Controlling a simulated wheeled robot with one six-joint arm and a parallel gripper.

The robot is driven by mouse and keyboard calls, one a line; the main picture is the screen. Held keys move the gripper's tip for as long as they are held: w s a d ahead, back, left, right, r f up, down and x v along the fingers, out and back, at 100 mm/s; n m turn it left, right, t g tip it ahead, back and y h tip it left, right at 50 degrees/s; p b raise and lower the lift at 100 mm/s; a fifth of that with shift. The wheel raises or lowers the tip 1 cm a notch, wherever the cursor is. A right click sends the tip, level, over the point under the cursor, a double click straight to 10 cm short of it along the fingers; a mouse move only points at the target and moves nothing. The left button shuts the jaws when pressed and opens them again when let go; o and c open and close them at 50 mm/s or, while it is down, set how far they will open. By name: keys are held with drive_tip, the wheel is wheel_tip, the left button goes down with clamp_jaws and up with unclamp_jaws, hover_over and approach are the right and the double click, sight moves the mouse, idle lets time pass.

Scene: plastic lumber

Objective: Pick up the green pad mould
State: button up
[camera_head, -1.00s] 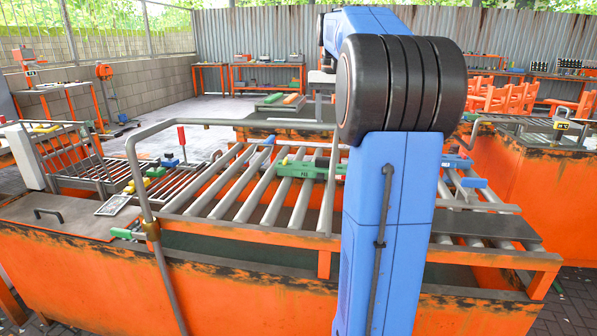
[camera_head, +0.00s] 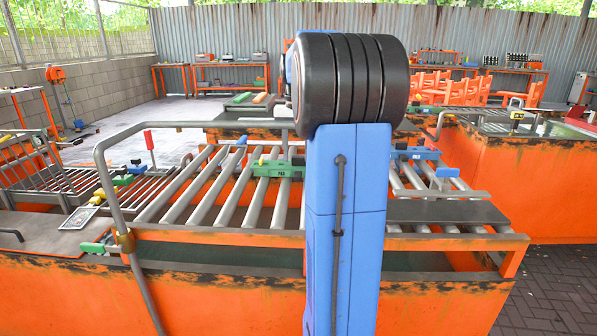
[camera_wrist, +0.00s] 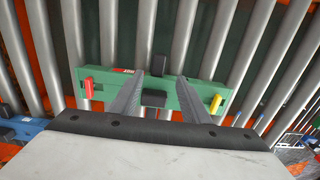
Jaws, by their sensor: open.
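The green pad mould (camera_head: 262,167) lies across the grey rollers in the head view, left of my arm, which hides part of it. In the wrist view it is a long green bar (camera_wrist: 190,92) with a red handle at its left, a yellow one at its right and black blocks at its middle. My gripper (camera_wrist: 168,80) is open. Its two fingers reach over the mould's middle, one on each side of the black blocks in the picture. I cannot tell whether they touch it. The gripper is hidden behind my arm in the head view.
The roller table (camera_head: 206,186) has an orange frame. A bent grey pipe rail (camera_head: 110,195) stands at its left front. A blue mould (camera_head: 415,153) lies on the rollers to the right of my arm. A dark flat plate (camera_head: 445,212) covers the right front.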

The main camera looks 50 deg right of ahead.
drive_tip(key=shift+s+f, duration=0.15)
drive_tip(key=shift+f, duration=1.45)
drive_tip(key=shift+s+f, duration=0.15)
drive_tip(key=shift+f, duration=1.45)
clamp_jaws()
drive_tip(key=shift+r, duration=0.1)
